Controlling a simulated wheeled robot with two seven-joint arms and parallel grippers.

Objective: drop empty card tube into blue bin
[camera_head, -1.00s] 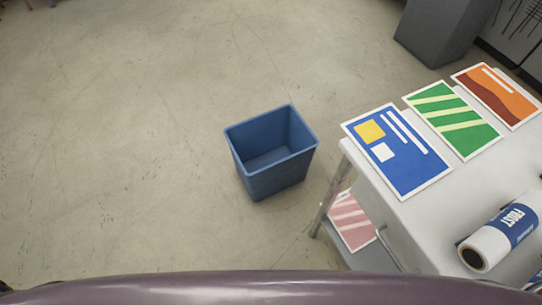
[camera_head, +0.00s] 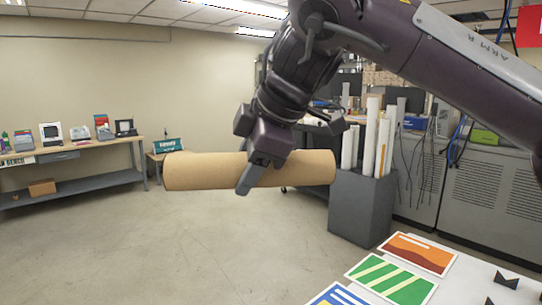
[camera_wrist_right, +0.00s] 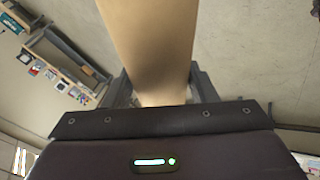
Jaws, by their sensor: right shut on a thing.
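A brown card tube (camera_head: 210,171) is held level in the air in the head view, lying left to right. My right gripper (camera_head: 257,178) is shut on it, near the middle and right of its length. In the right wrist view the tube (camera_wrist_right: 150,40) runs up from between the two fingers of my right gripper (camera_wrist_right: 161,90). The blue bin is outside both current views. My left gripper is not in view.
A table at lower right carries an orange print (camera_head: 418,252), a green striped print (camera_head: 390,278) and a blue print (camera_head: 338,296). A grey box (camera_head: 362,205) holds upright white rolls. A workbench (camera_head: 80,184) stands at far left. Open floor (camera_head: 200,250) lies below the tube.

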